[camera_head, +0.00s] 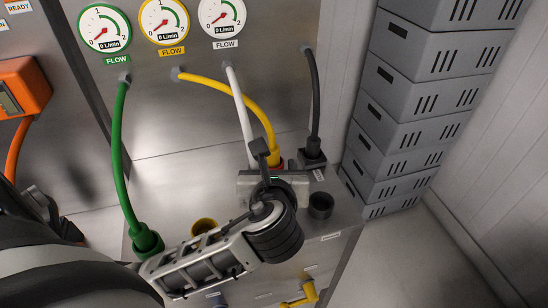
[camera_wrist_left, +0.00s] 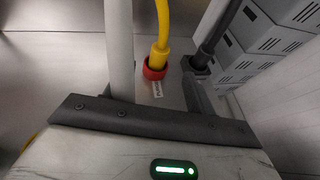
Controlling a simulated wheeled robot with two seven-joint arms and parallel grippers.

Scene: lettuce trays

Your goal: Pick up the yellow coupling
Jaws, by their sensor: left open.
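The yellow coupling (camera_wrist_left: 159,57) is the lower end of the yellow hose and stands in a red socket in the left wrist view. In the head view, the yellow hose (camera_head: 262,118) runs down to the red socket (camera_head: 280,160), and my left gripper partly hides the coupling. My left gripper (camera_head: 280,170) is open and empty, just in front of the coupling. In the wrist view the coupling shows beyond the gripper's dark front edge (camera_wrist_left: 160,122). I cannot tell whether a finger touches it. My right gripper is not in view.
A white hose (camera_head: 240,115) passes close left of the yellow one; a black hose (camera_head: 314,95) stands to the right. A green coupling (camera_head: 147,240) is at the left. A yellow-rimmed socket (camera_head: 204,226) and a black socket (camera_head: 320,205) look empty. Grey crates (camera_head: 410,105) are stacked right.

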